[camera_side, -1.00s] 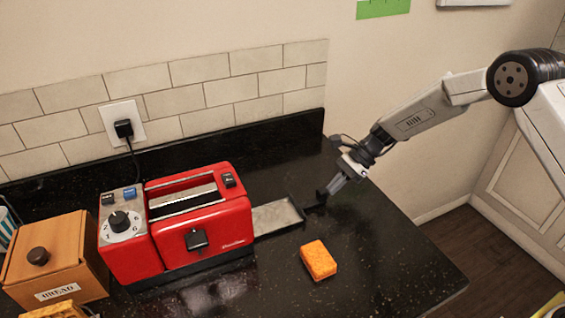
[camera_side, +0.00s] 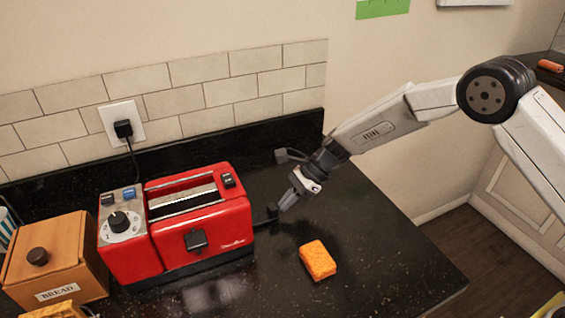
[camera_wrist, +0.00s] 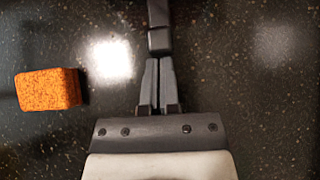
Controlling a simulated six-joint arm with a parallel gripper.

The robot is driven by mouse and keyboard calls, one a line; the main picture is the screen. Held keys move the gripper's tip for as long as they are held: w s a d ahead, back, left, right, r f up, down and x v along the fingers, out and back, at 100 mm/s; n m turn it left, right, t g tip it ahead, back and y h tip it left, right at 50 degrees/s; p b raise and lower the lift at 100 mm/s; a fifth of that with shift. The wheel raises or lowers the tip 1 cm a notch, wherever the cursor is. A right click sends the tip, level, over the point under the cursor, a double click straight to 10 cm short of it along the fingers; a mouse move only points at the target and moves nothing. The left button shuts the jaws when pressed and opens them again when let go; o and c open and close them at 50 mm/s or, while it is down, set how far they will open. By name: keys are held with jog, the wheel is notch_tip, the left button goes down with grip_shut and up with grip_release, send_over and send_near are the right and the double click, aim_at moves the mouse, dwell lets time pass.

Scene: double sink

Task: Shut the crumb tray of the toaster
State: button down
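The red toaster (camera_side: 205,225) stands on the black counter with its slots facing up. Its crumb tray sits almost wholly inside the toaster's right end; only its dark handle (camera_side: 272,211) and a short dark part show outside. My gripper (camera_side: 283,206) is at the handle, coming from the right, with its fingertips against or very near it. In the wrist view the two fingers (camera_wrist: 158,62) lie close together, with the dark handle (camera_wrist: 159,40) just beyond their tips. Nothing shows between the fingers. The toaster body is out of the wrist view.
An orange sponge (camera_side: 318,260) lies on the counter in front of my gripper; it also shows in the wrist view (camera_wrist: 48,89). A wooden bread box (camera_side: 55,260) stands left of the toaster. The counter right of my gripper is clear.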

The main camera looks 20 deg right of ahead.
jog(key=shift+a, duration=0.2)
jog(key=shift+d, duration=0.5)
jog(key=d, duration=0.3)
jog(key=shift+d, duration=0.35)
jog(key=v, duration=1)
jog(key=shift+s+a, duration=0.1)
jog(key=s+d+n+t+h, duration=0.1)
jog(key=s+d+n+h, duration=0.3)
jog(key=s+n, duration=0.5)
jog(key=s+d+n+t+h, duration=0.1)
jog(key=s+d+n+h, duration=0.4)
jog(key=s, duration=1)
jog(key=d+n, duration=0.3)
jog(key=n, duration=0.1)
jog(key=shift+r+t, duration=0.15)
jog(key=shift+t, duration=0.15)
